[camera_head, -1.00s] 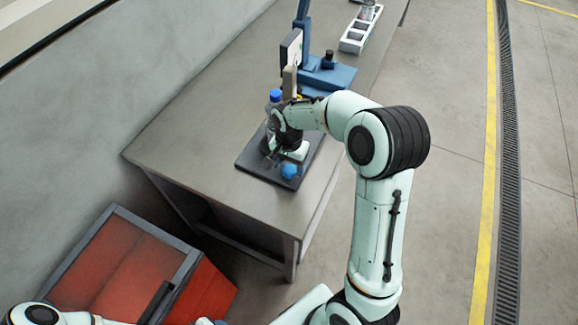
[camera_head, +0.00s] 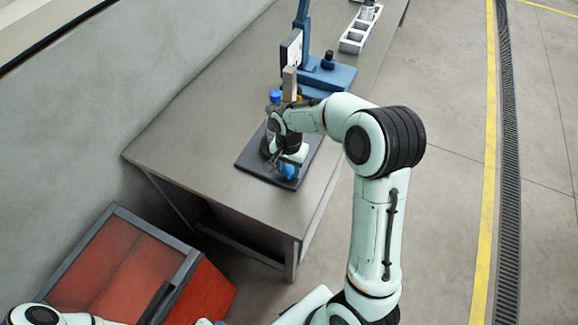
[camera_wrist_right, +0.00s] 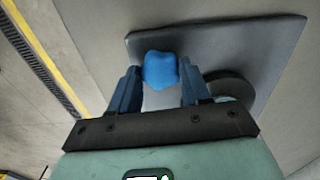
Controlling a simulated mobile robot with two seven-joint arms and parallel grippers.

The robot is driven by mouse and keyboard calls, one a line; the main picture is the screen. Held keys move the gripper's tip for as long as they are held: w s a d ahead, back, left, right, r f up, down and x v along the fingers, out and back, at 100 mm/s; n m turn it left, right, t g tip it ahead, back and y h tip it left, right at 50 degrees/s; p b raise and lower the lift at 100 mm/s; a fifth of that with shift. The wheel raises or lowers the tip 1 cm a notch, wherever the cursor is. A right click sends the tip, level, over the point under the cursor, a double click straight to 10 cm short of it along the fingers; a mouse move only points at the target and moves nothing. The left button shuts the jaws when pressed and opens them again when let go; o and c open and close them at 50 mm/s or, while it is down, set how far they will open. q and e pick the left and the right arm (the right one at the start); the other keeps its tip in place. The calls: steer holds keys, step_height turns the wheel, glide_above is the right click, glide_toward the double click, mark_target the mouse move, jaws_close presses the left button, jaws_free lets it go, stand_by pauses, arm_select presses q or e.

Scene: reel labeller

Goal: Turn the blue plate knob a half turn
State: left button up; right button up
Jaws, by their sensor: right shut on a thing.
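The blue knob (camera_head: 289,171) sits near the front edge of a dark flat plate (camera_head: 254,171) on the grey table. My right gripper (camera_head: 286,165) is over it and hides part of it. In the right wrist view, the knob (camera_wrist_right: 160,70) is between the two blue fingers of my right gripper (camera_wrist_right: 161,80), which is shut on it. The plate (camera_wrist_right: 215,45) spreads out beyond the knob there. My left gripper is out of view; only part of that arm shows at the bottom left.
A blue-capped bottle (camera_head: 275,97) stands just behind my right wrist. A blue machine base (camera_head: 330,75) with an upright post is farther back, and a white tray (camera_head: 352,40) lies beyond it. A red bin (camera_head: 105,262) stands at lower left. The table's left part is clear.

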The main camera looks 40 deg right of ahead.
steer(key=n, duration=0.4)
steer(key=shift+n+b, duration=0.3)
steer(key=shift+b, duration=0.05)
steer(key=n, duration=0.4)
steer(key=shift+n, duration=0.3)
steer(key=n, duration=1.3)
steer(key=shift+n, duration=0.3)
steer(key=n, duration=0.3)
steer(key=shift+w+r+n, duration=0.1)
steer(key=shift+n, duration=0.2)
steer(key=n+p, duration=0.1)
steer(key=n, duration=0.3)
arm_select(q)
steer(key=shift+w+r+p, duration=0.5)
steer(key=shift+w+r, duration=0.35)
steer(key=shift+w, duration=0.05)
arm_select(e)
steer(key=shift+n, duration=2.4)
